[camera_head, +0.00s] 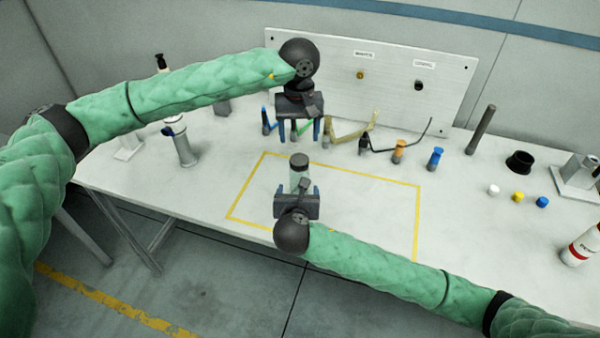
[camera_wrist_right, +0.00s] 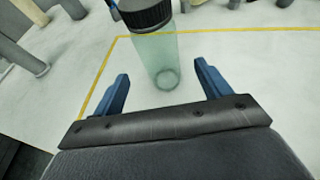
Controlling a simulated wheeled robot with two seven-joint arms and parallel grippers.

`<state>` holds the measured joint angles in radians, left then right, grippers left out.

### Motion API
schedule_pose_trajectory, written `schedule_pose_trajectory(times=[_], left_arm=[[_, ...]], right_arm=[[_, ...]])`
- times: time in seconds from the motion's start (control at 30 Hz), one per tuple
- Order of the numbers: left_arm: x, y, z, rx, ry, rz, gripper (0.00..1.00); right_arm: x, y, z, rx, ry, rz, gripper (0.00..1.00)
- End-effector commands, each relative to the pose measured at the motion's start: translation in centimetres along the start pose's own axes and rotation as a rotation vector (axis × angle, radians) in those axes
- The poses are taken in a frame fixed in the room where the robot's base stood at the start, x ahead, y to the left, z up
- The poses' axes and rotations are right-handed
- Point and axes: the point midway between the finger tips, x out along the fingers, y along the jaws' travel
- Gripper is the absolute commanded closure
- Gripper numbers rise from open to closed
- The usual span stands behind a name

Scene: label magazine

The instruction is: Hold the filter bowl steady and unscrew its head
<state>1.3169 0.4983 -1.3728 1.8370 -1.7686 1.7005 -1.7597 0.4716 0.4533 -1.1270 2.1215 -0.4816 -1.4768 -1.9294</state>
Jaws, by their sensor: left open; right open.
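The filter bowl (camera_head: 298,180) is a pale green clear cylinder standing upright inside the yellow outline on the bench. Its black ribbed head (camera_head: 299,160) sits on top. In the right wrist view the bowl (camera_wrist_right: 154,55) and head (camera_wrist_right: 146,14) show just beyond my fingers. My right gripper (camera_head: 297,188) is open on the near side of the bowl, its fingertips to either side of the bowl's base with gaps. In the wrist view this gripper (camera_wrist_right: 161,71) is empty. My left gripper (camera_head: 300,138) is open, fingers down, behind and above the head, apart from it.
Hoses with coloured fittings (camera_head: 398,150) lie behind the outlined area (camera_head: 417,215). An upright panel (camera_head: 440,85) closes the back. A dark rod (camera_head: 481,130), black ring (camera_head: 519,162) and small coloured caps (camera_head: 517,196) stand right. A grey cylinder (camera_head: 185,150) stands left.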

Motion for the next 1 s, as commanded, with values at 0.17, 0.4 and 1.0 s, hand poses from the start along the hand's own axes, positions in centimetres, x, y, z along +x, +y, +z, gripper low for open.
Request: schedule_pose_trajectory(times=[0.17, 0.4, 1.0], left_arm=[[0.0, 0.0, -0.1, 0.000, -0.001, 0.000, 0.35], [0.1, 0.0, -0.1, 0.000, -0.001, 0.001, 0.35], [0.0, 0.0, 0.0, 0.000, -0.001, 0.001, 0.35]], right_arm=[[1.8, 0.0, 0.0, -0.001, 0.000, -0.002, 0.24], [5.2, -0.1, 0.0, 0.001, 0.001, -0.002, 0.24], [7.6, 0.0, -0.1, 0.001, 0.001, 0.000, 0.24]])
